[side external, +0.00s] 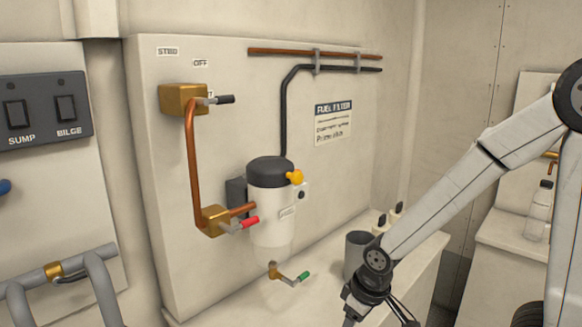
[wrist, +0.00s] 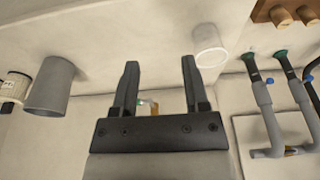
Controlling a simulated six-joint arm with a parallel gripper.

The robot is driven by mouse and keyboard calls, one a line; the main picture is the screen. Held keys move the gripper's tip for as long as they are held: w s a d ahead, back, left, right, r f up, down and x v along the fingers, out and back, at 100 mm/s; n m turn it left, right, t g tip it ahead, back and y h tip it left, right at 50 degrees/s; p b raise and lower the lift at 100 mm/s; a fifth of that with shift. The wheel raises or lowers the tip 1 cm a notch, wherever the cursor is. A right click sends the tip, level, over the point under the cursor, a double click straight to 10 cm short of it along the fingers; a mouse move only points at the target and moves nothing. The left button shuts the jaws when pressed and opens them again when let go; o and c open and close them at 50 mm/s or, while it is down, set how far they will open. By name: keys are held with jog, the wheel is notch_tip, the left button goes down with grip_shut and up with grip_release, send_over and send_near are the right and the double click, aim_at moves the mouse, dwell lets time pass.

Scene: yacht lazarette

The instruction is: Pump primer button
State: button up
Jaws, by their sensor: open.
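The fuel filter (side external: 271,210) is mounted on the white panel, with a black cap and a pale bowl. A yellow knob (side external: 295,177) sits at its cap's right edge. A small black round button (side external: 301,195) sits on a white boss just below; I cannot tell for certain which is the primer. My gripper (wrist: 160,66) is open, with nothing seen held between its fingers in the wrist view. In the side view it is low and right of the filter, apart from it, partly cut off by the bottom edge. Neither knob nor button is identifiable in the wrist view.
A grey cup (side external: 357,254) stands on the ledge between the filter and my arm, with small bottles (side external: 396,211) behind. A red-handled valve (side external: 248,223) and a green-handled drain (side external: 302,277) stick out near the filter. Open air lies right of the filter.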

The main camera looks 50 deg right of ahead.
jog(key=c, duration=0.6)
jog(key=shift+w+r, duration=0.2)
jog(key=shift+w, duration=0.05)
grip_shut()
jog(key=w+r+m, duration=0.1)
jog(key=w+r, duration=0.5)
jog(key=r, duration=0.3)
jog(key=w+r+y, duration=0.1)
jog(key=w+r, duration=0.5)
jog(key=r, duration=0.3)
jog(key=w+r+m, duration=0.1)
jog(key=w+r, duration=0.5)
jog(key=r, duration=0.3)
jog(key=shift+n, duration=0.3)
jog(key=w+d+r, duration=0.2)
jog(key=d, duration=0.1)
jog(key=w+d+r, duration=0.1)
jog(key=d+r, duration=0.1)
jog(key=shift+w+d+r, duration=0.1)
jog(key=shift+d, duration=0.1)
jog(key=w+d+r+n+t+h, duration=0.1)
jog(key=w+d+r, duration=0.1)
jog(key=d+r, duration=0.3)
jog(key=shift+d, duration=1.3)
